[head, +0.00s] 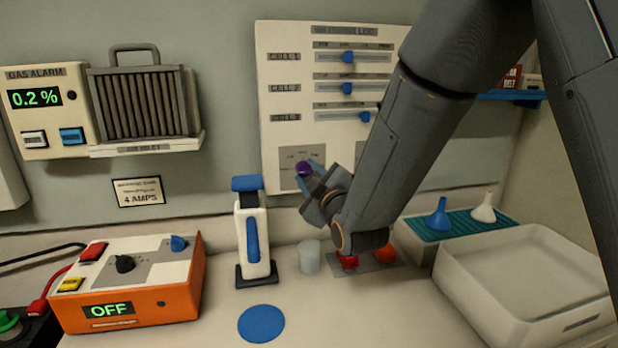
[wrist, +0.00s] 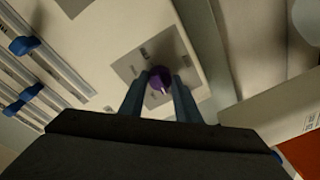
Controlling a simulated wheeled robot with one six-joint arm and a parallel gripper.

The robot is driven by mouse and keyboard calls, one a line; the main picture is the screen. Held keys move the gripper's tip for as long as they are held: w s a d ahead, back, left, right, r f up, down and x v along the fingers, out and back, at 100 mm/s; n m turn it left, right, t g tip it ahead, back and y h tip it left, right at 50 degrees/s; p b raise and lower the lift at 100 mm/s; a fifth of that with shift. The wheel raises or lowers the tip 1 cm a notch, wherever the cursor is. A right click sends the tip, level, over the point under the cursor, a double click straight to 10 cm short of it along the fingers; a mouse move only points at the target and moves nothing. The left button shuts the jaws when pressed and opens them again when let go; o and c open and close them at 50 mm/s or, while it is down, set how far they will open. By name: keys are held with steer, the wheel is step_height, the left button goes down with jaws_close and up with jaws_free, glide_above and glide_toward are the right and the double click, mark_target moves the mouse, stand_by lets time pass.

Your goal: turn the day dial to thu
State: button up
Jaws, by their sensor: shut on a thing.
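The day dial is a purple knob (head: 304,169) on a grey square plate (head: 288,155) low on the white wall panel. It also shows in the wrist view as a purple knob (wrist: 159,79) with a pale pointer mark, on the grey plate (wrist: 128,68). My gripper (head: 309,178) reaches the panel from the lower right and is shut on the knob. In the wrist view its two fingers (wrist: 160,90) lie on either side of the knob. The labels around the dial are too small and blurred to read, and my gripper and arm hide part of the plate.
Above the dial, the panel (head: 275,110) carries three slider rows with blue knobs (head: 347,57). Below stand a white and blue bottle-like device (head: 253,235), a clear cup (head: 309,256) and a red knob (head: 347,262). A white tray (head: 470,262) lies at right, an orange box (head: 180,303) at left.

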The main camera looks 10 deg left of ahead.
steer(key=m+b, duration=0.2)
steer(key=m, duration=0.1)
steer(key=shift+f+b, duration=0.25)
steer(key=shift+b, duration=0.15)
steer(key=m+b, duration=0.3)
steer(key=m, duration=0.1)
steer(key=shift+a+t, duration=0.1)
steer(key=shift+t, duration=0.3)
steer(key=m+b, duration=0.2)
steer(key=m, duration=0.1)
steer(key=m+t+b, duration=0.1)
steer(key=m+b, duration=0.1)
steer(key=m, duration=0.2)
steer(key=shift+s+a+f+h+b, duration=0.1)
steer(key=shift+f+h+b, duration=0.05)
steer(key=shift+h+b, duration=0.25)
steer(key=m+b, duration=0.2)
steer(key=m, duration=0.1)
steer(key=m+h+b, duration=0.1)
steer(key=m+b, duration=0.1)
steer(key=m, duration=0.2)
steer(key=shift+a+t+b, duration=0.15)
steer(key=shift+t+b, duration=0.15)
steer(key=m+h+b, duration=0.1)
steer(key=m+b, duration=0.3)
steer(key=m, duration=0.3)
steer(key=shift+s+a, duration=0.1)
steer(key=shift+r+b, duration=0.2)
steer(key=shift+b, duration=0.15)
steer(key=o, duration=1)
